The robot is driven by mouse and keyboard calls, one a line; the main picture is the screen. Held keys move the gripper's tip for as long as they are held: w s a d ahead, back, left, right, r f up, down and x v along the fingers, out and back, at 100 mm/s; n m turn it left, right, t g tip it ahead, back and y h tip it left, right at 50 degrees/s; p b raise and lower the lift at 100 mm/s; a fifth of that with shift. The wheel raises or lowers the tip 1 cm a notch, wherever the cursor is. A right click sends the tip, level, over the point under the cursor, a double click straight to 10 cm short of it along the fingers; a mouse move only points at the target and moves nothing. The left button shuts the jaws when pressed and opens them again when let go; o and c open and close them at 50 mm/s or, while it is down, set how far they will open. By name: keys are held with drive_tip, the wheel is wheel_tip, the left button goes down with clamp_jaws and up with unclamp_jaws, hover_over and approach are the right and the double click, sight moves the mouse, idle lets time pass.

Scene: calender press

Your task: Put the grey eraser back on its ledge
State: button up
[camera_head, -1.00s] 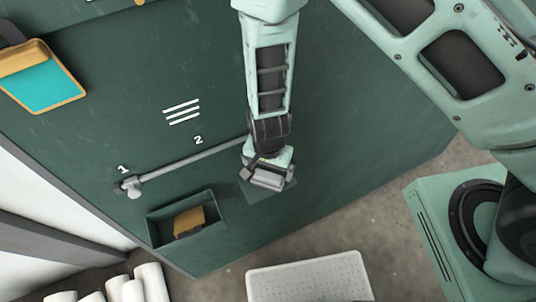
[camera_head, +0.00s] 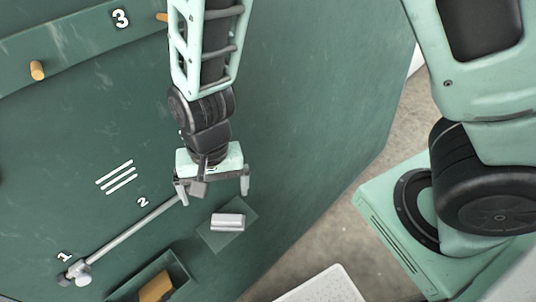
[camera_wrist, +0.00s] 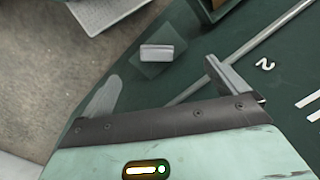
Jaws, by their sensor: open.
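The grey eraser (camera_head: 228,222) lies on its ledge (camera_head: 215,237), a small flat dark green square on the green panel. In the wrist view, the eraser (camera_wrist: 157,52) rests inside the outline of the ledge (camera_wrist: 145,69), with no finger touching it. My gripper (camera_head: 214,190) is open and empty, backed away from the eraser, which lies just beyond the fingertips. Both fingers also show in the wrist view (camera_wrist: 162,86), spread wide.
A grey lever rod (camera_head: 140,227) runs between the marks 1 and 2, its end close to my gripper's left finger. An open green box (camera_head: 177,268) holds a tan block (camera_head: 156,287). A white perforated mat (camera_head: 325,287) lies on the floor.

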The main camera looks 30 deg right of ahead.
drive_tip(key=s+d+r+n, duration=0.4)
drive_tip(key=r+n, duration=0.1)
drive_tip(key=r, duration=0.2)
drive_tip(key=s+d+r+n+t, duration=0.1)
drive_tip(key=s+d+r+n, duration=0.3)
drive_tip(key=r, duration=0.4)
drive_tip(key=shift+s+d+r+n+h, duration=0.3)
drive_tip(key=shift+d+n, duration=0.15)
drive_tip(key=shift+n, duration=0.25)
drive_tip(key=shift+f+b, duration=1.15)
drive_tip(key=shift+b, duration=0.05)
